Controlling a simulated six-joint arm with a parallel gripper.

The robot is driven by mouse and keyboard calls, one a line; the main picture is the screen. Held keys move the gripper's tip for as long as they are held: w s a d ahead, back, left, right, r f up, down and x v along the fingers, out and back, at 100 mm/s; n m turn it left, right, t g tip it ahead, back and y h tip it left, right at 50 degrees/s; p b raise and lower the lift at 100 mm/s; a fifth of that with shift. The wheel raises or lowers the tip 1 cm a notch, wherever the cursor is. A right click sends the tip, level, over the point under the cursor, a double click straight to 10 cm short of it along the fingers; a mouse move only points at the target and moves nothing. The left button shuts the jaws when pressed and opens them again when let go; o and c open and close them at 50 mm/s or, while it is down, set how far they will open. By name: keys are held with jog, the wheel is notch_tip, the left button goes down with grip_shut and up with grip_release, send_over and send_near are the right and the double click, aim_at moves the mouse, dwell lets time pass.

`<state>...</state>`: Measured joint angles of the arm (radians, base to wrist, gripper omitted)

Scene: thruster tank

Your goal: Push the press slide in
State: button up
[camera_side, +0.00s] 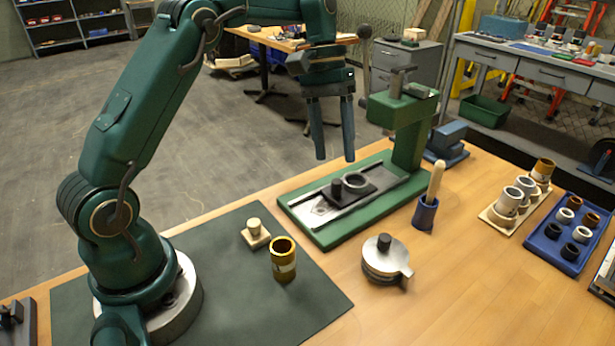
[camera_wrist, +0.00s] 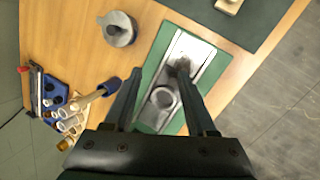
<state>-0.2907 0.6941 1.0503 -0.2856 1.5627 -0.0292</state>
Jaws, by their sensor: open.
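The press slide (camera_side: 368,190) is a dark plate with a grey ring (camera_side: 355,180) and a black knob (camera_side: 336,187) on it. It sits on the pale rail track of the green press base (camera_side: 325,240), out from under the press head. The green press (camera_side: 405,115) stands at the right end of the base. My gripper (camera_side: 334,160) is open and empty, pointing down above the slide, apart from it. In the wrist view the slide's ring (camera_wrist: 163,97) shows between my fingers, and the knob (camera_wrist: 183,66) shows beyond it.
A brass cylinder (camera_side: 284,262) and a small wooden block with a knob (camera_side: 255,236) stand on the dark mat. A round metal pot (camera_side: 384,262) and a blue holder with a wooden handle (camera_side: 426,212) stand right of the base. A blue tray (camera_side: 552,245) holds several rings.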

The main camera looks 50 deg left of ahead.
aim_at(335, 180)
jog(key=a+r+n+t+h, duration=0.1)
jog(key=a+n+t+h, duration=0.3)
jog(key=n, duration=0.7)
jog(key=a+r+n+t+h, duration=0.1)
jog(key=n+t+h, duration=0.3)
jog(key=n, duration=0.6)
jog(key=shift+n+t+y, duration=0.4)
jog(key=shift+t+y, duration=0.2)
jog(key=shift+t, duration=0.1)
jog(key=f, duration=0.9)
jog(key=shift+s+d+f, duration=0.1)
jog(key=shift+s+f, duration=0.05)
jog(key=shift+s, duration=0.1)
jog(key=shift+f, duration=0.25)
jog(key=shift+w+d+f, duration=0.15)
jog(key=shift+w+d, duration=0.1)
jog(key=shift+d, duration=0.1)
jog(key=shift+x, duration=2.1)
